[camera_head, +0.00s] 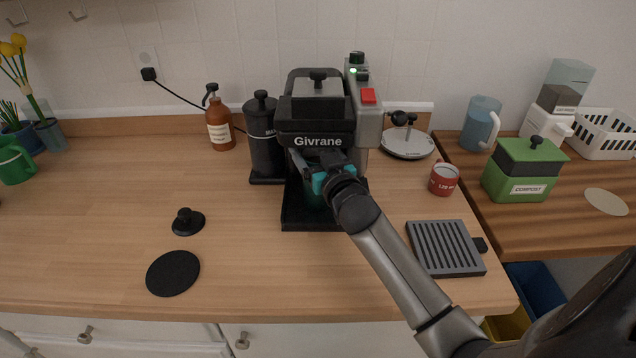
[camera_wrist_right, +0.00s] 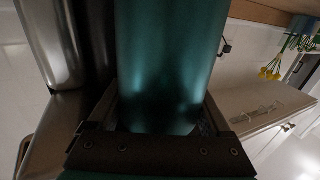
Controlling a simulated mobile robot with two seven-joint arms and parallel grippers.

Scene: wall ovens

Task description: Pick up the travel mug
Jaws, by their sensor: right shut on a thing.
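The travel mug (camera_wrist_right: 170,60) is a dark teal metallic cylinder that fills the middle of the right wrist view, between my fingers. In the head view only a small part of the mug (camera_head: 312,198) shows, under the spout of the black coffee machine (camera_head: 317,110); my gripper and arm hide most of it. My right gripper (camera_head: 308,172) reaches in at the front of the machine and is shut on the mug. I cannot tell whether the mug touches the machine's base. My left gripper is not in view.
A black canister (camera_head: 262,140) stands close left of the machine. A red mug (camera_head: 443,180), a ridged grey tray (camera_head: 446,248) and a scale (camera_head: 407,143) are to the right. A black disc (camera_head: 173,273) and a black knobbed lid (camera_head: 188,221) lie left. The counter's front middle is clear.

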